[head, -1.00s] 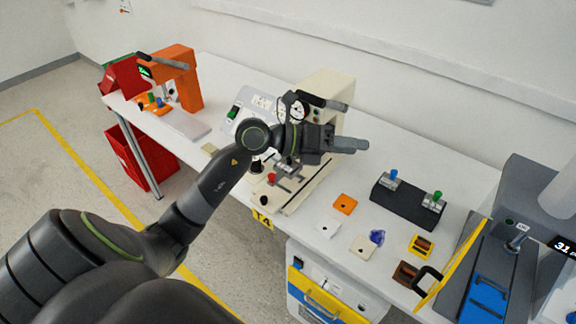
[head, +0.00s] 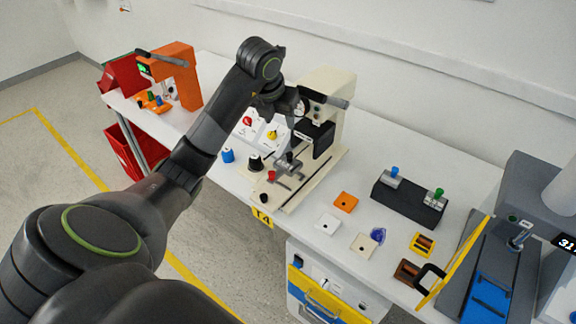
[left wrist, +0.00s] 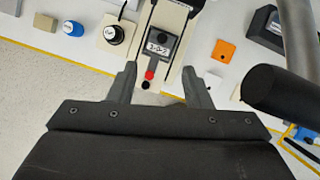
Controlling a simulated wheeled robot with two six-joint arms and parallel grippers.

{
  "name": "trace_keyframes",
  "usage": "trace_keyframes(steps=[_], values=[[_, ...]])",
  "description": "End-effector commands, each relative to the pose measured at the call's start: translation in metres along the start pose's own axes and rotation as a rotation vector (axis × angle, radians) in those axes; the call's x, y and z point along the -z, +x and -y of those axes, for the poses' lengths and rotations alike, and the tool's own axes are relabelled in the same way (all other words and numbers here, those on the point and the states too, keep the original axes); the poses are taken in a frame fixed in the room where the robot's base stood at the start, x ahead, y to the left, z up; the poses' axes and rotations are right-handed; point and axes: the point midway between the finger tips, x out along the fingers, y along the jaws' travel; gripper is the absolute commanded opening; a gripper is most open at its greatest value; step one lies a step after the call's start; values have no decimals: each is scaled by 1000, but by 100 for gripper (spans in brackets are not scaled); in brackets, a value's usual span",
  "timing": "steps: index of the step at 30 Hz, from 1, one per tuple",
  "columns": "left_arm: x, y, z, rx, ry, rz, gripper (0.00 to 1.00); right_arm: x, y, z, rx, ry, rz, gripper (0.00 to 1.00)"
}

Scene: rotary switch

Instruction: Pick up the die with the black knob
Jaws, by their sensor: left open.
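The die with the black knob (head: 255,163) stands on the table, left of the cream press (head: 325,110). In the left wrist view the black knob (left wrist: 113,34) sits on a pale square plate, at the upper left and beyond my left fingertip. My left gripper (head: 314,138) is in front of the press column, above the press base and right of the die. In the left wrist view its fingers (left wrist: 160,72) are spread, with nothing gripped between them; the press base with a red knob (left wrist: 149,75) lies beyond them. My right gripper does not show.
A blue knob (head: 228,155) stands just left of the die. The press lever (head: 325,98) sticks out near my wrist. Orange (head: 345,202), white and beige plates lie right of the press, before a black block (head: 408,203) with blue and green knobs.

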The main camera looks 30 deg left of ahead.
Motion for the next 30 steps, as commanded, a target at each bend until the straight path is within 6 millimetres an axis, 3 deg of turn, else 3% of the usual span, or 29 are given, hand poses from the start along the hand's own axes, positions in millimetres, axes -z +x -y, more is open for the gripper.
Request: trace_keyframes(steps=[1,20,24,30], values=[[2,11,1,1,0,1,45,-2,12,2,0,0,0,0],[3,70,2,4,2,1,45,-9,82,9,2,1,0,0],[2,94,2,4,1,-4,45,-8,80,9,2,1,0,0],[1,111,2,4,2,-1,45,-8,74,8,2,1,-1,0]])
